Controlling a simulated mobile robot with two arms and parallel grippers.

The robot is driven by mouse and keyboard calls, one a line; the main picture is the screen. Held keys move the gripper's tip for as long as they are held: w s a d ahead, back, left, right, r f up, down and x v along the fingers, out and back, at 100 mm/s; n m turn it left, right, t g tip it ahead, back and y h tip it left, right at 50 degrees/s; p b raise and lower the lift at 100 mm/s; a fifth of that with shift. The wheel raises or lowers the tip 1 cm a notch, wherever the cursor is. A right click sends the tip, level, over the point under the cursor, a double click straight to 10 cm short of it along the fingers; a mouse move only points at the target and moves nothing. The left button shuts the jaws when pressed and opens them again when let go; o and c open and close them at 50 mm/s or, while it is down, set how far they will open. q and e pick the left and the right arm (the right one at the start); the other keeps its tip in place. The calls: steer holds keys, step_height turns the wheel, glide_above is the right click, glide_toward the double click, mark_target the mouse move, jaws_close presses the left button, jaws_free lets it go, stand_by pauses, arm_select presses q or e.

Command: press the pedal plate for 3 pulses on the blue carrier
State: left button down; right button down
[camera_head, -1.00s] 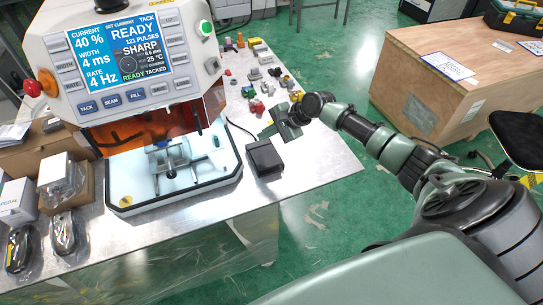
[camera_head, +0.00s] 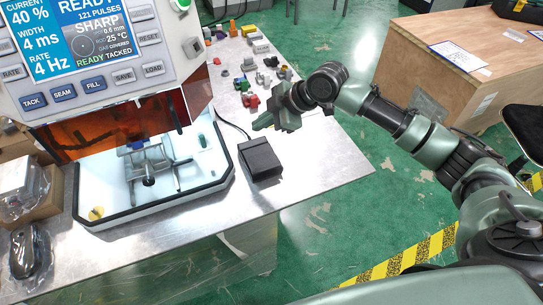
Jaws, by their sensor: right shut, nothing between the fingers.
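The black pedal (camera_head: 260,158) sits on the metal table just right of the welding machine, with a cable running from its back. My right gripper (camera_head: 264,122) is shut and empty, just beyond the pedal and apart from it in the picture. Its height above the table is hard to tell. The machine's display (camera_head: 88,38) reads READY and 121 PULSES. A metal fixture (camera_head: 150,165) stands in the machine's white tray, with a small bluish part (camera_head: 137,145) on it; I cannot tell if this is the blue carrier. My left gripper is out of view.
Several small coloured parts (camera_head: 250,84) lie on the table behind my right gripper. Bagged items (camera_head: 30,250) and a box crowd the left side. The table (camera_head: 330,165) is bare right of the pedal. A wooden crate (camera_head: 455,70) stands on the floor at the right.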

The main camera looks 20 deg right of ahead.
steer(key=shift+s+r+n, duration=0.1)
steer(key=shift+s+n, duration=0.05)
steer(key=shift+n, duration=0.55)
steer(key=b, duration=0.8)
glide_above(263, 158)
step_height(263, 158, down, 7)
steer(key=shift+d+r, duration=0.1)
steer(key=shift+f+p, duration=0.3)
steer(key=shift+f, duration=0.7)
steer(key=shift+f, duration=0.1)
stand_by(0.4)
